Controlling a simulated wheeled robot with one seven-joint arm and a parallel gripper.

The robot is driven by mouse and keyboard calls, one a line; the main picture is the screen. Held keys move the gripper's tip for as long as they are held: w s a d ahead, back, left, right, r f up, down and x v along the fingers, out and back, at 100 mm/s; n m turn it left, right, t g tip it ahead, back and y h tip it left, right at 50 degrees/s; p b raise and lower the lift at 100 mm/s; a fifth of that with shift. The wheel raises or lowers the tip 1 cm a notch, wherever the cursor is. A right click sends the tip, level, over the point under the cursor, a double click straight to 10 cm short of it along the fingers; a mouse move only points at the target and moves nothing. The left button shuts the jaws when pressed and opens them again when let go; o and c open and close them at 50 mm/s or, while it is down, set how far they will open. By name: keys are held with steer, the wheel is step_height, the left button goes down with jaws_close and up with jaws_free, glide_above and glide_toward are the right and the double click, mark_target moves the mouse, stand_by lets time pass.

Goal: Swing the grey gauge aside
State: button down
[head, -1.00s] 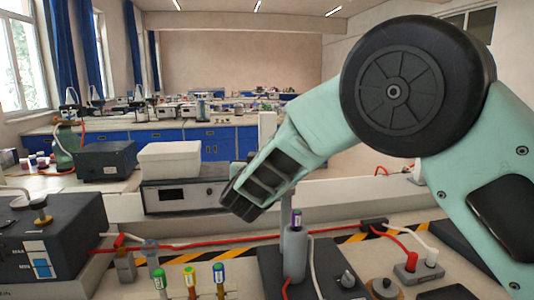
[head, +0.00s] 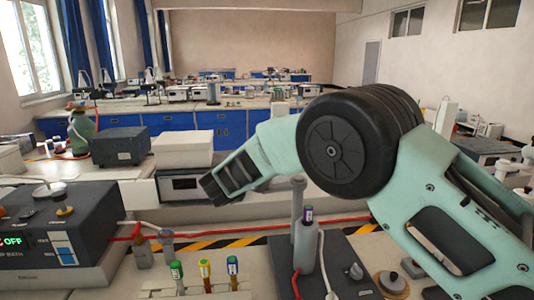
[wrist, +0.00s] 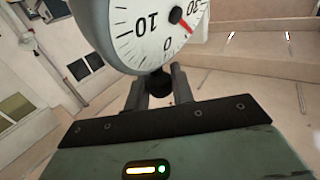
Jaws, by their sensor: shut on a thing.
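In the wrist view the gauge (wrist: 130,40) fills the top middle. It has a white dial with 0, 10 and 30 on it, a red needle, a black centre and a grey case. My gripper (wrist: 157,80) is just below the dial. Its two grey fingers are closed about a dark rounded part under the gauge, which I take to be part of it; the contact is partly hidden. In the head view I cannot make out the gauge or my fingertips. My mint arm reaches left across the bench there.
Capped tubes (head: 204,272) stand at the front. A dark box reading OFF (head: 55,235) is at left. A red cable (head: 262,225) crosses the bench.

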steer(key=shift+w+r, duration=0.1)
steer(key=shift+r, duration=0.15)
steer(key=c, duration=1.2)
jaws_free()
steer(key=shift+w+f, duration=0.1)
steer(key=shift+c, duration=0.2)
steer(key=shift+s+a+f, duration=0.1)
steer(key=shift+s+a, duration=0.05)
steer(key=shift+s, duration=0.15)
steer(key=b+v, duration=0.4)
steer(key=v, duration=1.2)
steer(key=shift+s+b, duration=0.4)
steer(key=shift+a, duration=0.1)
